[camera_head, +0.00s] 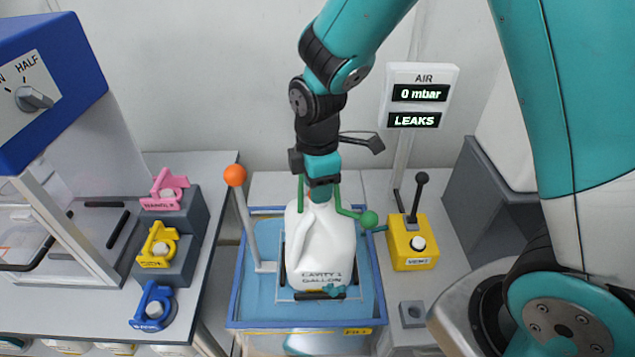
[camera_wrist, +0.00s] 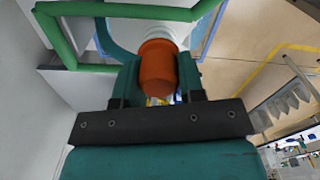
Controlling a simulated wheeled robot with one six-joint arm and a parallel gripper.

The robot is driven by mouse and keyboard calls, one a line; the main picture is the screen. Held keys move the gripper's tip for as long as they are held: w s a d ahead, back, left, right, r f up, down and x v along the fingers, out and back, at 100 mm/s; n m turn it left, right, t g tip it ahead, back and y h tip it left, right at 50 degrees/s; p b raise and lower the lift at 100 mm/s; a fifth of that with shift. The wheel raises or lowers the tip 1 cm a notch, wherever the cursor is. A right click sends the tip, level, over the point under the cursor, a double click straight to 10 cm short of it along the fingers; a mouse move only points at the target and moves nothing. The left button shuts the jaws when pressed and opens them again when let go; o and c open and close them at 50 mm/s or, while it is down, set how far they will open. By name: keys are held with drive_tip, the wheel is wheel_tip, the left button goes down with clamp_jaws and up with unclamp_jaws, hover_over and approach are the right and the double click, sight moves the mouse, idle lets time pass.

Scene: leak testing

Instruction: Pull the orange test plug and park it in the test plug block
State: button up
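The orange test plug (camera_wrist: 158,68) sits at the neck of the white jug in the wrist view. The jug (camera_head: 318,245) stands upright in the blue-rimmed tank in the head view. My gripper (camera_wrist: 160,78) has a teal finger on each side of the plug, and both appear to touch it. In the head view my gripper (camera_head: 320,190) is at the top of the jug and hides most of the plug. A small grey block with a dark hole (camera_head: 412,314), seemingly the test plug block, lies empty at the right of the tank.
Green bars with a green ball (camera_head: 369,219) are close around the jug's neck. An orange-knobbed lever (camera_head: 235,176) rises at the left of the tank (camera_head: 232,290). A yellow box with a black lever (camera_head: 412,243) and the AIR display (camera_head: 420,95), reading 0 mbar and LEAKS, stand right.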

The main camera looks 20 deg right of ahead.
clamp_jaws()
drive_tip(key=shift+r, duration=0.2)
